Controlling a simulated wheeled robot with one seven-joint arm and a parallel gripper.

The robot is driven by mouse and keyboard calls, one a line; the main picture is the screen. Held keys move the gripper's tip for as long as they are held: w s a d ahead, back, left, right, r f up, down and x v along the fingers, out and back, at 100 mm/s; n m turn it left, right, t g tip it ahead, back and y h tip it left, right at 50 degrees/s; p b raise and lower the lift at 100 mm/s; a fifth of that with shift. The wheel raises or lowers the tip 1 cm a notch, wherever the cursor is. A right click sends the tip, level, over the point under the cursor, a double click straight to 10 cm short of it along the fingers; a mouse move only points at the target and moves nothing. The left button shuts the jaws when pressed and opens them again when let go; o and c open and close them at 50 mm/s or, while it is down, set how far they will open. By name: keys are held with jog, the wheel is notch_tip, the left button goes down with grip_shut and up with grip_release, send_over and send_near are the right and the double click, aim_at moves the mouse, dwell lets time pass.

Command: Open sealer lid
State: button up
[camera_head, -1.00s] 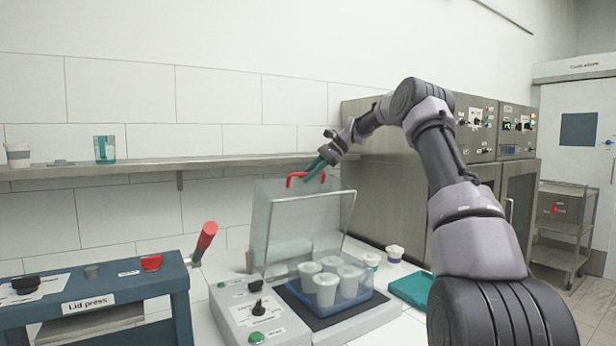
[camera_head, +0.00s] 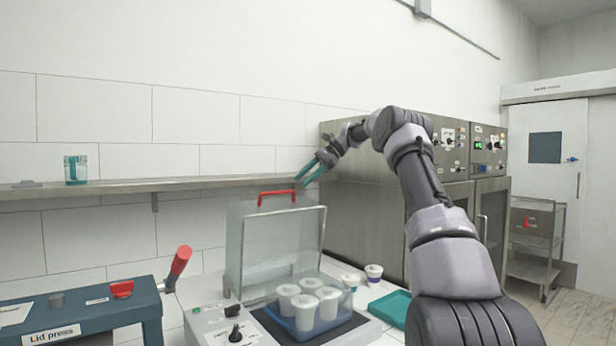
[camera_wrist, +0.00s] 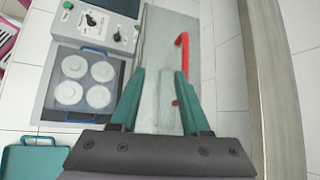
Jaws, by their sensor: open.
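The sealer (camera_head: 232,328) stands on the counter with its clear lid (camera_head: 270,242) raised upright at the back. A red handle (camera_head: 277,194) sits on the lid's top edge; it also shows in the wrist view (camera_wrist: 181,55). In the sealer's bed is a blue tray (camera_head: 330,325) holding several white lidded cups (camera_head: 305,308). My gripper (camera_head: 307,172) is open and empty, above and to the right of the red handle and apart from it in the head view. In the wrist view my gripper (camera_wrist: 162,75) has its teal fingers spread above the lid.
A lid press (camera_head: 80,318) with a red-tipped lever stands at the left. A shelf (camera_head: 130,187) runs along the wall behind the lid, with a teal-marked glass on it. Steel cabinets (camera_head: 350,215) stand at the right. Two small cups and a teal tray (camera_head: 390,307) lie beside the sealer.

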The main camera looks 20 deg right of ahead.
jog(key=shift+v, duration=0.85)
jog(key=c, duration=0.4)
jog(key=shift+a, duration=0.3)
grip_shut()
notch_tip(320, 180, up, 5)
jog(key=n+t+h, duration=0.7)
jog(key=n, duration=0.9)
send_over(261, 205)
jog(key=s+d, duration=0.1)
jog(key=s, duration=0.1)
jog(key=shift+t, duration=0.3)
jog(key=x, duration=1)
jog(key=shift+d+f, duration=0.1)
jog(key=shift+f, duration=0.1)
jog(key=s, duration=0.2)
jog(key=d, duration=0.1)
jog(key=shift+s+f, duration=0.4)
jog(key=shift+s+d+f, duration=0.15)
jog(key=shift+s, duration=0.25)
